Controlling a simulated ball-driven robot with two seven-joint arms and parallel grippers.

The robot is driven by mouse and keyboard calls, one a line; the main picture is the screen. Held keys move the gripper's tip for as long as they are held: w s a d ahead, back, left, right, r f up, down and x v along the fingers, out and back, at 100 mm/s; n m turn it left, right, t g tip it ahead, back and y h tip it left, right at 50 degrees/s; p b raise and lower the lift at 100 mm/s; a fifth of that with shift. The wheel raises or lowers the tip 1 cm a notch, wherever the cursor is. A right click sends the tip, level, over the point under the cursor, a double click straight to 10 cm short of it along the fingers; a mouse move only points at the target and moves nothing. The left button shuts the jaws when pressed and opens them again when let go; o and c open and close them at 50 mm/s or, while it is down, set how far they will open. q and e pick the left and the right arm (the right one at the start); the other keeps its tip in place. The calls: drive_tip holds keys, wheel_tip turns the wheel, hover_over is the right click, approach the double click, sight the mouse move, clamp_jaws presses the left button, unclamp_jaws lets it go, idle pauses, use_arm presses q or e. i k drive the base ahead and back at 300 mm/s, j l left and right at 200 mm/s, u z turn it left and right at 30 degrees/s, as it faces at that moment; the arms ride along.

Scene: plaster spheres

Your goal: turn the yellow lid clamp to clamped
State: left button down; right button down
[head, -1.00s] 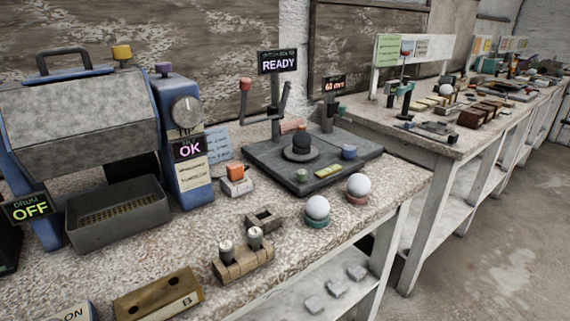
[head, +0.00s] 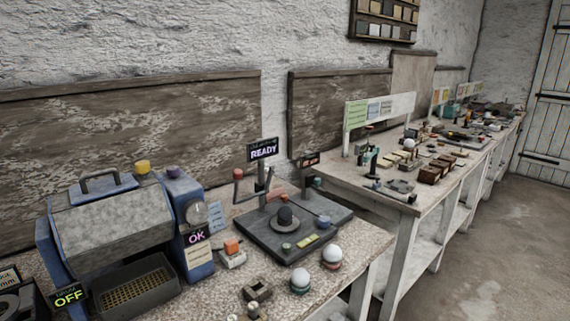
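A blue machine with a grey, mottled drum cover (head: 115,228) stands at the left of the near bench. On its top edge sits a small yellow knob (head: 143,167), the only yellow part there that could be the lid clamp. Its turn position is too small to tell. A dark handle (head: 103,181) tops the cover, which looks down. Neither of my grippers is in view.
A dark tray (head: 140,290) lies in front. Floor is clear at right.

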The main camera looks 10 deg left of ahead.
sight(142, 167)
drive_tip(key=u, duration=1.3)
